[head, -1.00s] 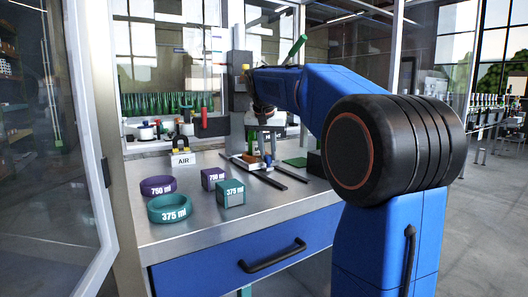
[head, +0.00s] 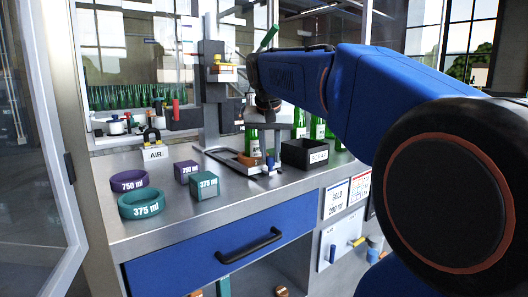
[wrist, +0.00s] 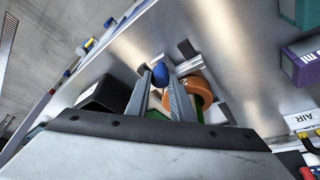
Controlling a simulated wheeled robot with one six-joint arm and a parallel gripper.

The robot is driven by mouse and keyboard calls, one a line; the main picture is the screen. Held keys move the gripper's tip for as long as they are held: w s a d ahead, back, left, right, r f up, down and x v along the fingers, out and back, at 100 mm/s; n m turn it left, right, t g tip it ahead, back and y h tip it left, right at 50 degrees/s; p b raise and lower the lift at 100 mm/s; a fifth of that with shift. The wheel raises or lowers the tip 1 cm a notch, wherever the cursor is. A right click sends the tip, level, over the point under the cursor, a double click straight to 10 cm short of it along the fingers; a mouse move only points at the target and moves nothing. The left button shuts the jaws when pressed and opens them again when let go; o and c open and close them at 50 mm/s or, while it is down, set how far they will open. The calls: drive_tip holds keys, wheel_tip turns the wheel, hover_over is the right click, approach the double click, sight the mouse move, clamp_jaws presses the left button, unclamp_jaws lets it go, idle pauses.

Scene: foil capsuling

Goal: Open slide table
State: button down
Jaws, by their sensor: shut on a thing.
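The slide table (head: 224,155) is a dark-railed carriage on the steel worktop under the capsuling column. A blue knob (head: 270,161) stands at its front, beside an orange ring-shaped part. In the wrist view the blue knob (wrist: 160,73) shows between the tips of my gripper (wrist: 161,84), which is shut on it. The orange part (wrist: 200,90) lies just right of the fingers there. In the head view my gripper (head: 268,148) reaches down at the slide table, and its fingers are small and partly hidden. A green bottle (head: 252,141) stands at the carriage.
A black box (head: 308,154) stands close right of the slide table, with several green bottles behind it. Teal and purple rings and blocks lie on the left worktop, near the AIR stand (head: 154,152). A blue drawer (head: 205,253) is below. A glass door edges the left.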

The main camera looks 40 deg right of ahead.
drive_tip(key=shift+s, duration=0.35)
drive_tip(key=c, duration=1.5)
unclamp_jaws()
drive_tip(key=shift+c, duration=0.2)
drive_tip(key=shift+r, duration=0.15)
drive_tip(key=v, duration=1.7)
drive_tip(key=shift+s+a, duration=0.1)
drive_tip(key=shift+s, duration=0.05)
